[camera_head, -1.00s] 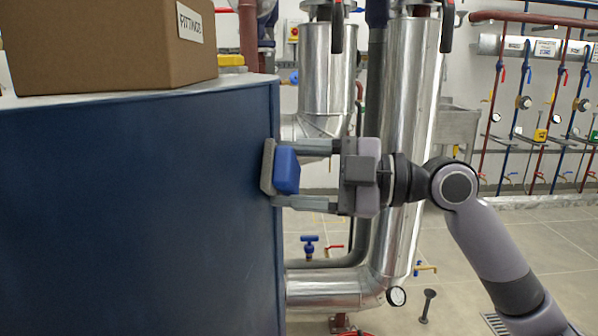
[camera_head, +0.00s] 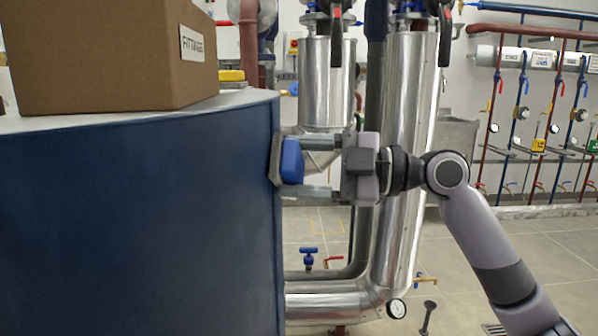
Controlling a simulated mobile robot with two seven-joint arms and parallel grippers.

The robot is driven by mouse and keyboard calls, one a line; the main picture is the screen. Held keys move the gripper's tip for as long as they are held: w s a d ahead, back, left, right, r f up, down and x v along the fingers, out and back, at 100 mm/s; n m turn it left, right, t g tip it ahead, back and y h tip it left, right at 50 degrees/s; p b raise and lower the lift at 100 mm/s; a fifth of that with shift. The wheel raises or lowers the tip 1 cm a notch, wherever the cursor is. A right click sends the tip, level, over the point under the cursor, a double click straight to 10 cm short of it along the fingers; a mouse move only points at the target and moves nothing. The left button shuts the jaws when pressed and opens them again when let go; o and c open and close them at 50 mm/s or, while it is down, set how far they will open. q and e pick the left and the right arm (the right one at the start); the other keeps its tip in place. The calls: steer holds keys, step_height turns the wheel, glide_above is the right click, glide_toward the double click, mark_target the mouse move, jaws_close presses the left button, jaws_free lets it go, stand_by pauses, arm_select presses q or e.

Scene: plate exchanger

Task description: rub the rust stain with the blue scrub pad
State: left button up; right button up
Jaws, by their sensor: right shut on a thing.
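The blue scrub pad (camera_head: 292,161) has a blue block and a grey scrubbing face. My right gripper (camera_head: 286,166) comes in from the right and is shut on the pad, one finger above it and one below. The pad's grey face meets the right edge of the large dark blue tank (camera_head: 130,215); I cannot tell whether it presses on it. No rust stain shows on the visible front of the tank; the surface behind the pad is hidden. My left gripper is not in view.
Silver insulated pipes (camera_head: 405,130) rise close behind my right gripper. A blue-handled valve (camera_head: 308,255) sits below. Open floor lies at the right.

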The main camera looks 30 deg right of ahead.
steer(key=shift+w+d, duration=1.1)
steer(key=shift+w, duration=0.3)
steer(key=shift+d+f+b, duration=0.1)
steer(key=shift+b, duration=0.3)
steer(key=shift+s+a+b, duration=0.65)
steer(key=shift+s+a, duration=1.2)
steer(key=shift+s, duration=0.1)
steer(key=shift+s+a, duration=0.7)
steer(key=shift+s, duration=0.15)
steer(key=shift+s+d+b, duration=0.1)
steer(key=shift+d+b, duration=0.1)
steer(key=shift+b, duration=0.15)
steer(key=b, duration=0.5)
glide_toward(297, 177)
steer(key=shift+x, duration=1.65)
steer(key=shift+f, duration=0.1)
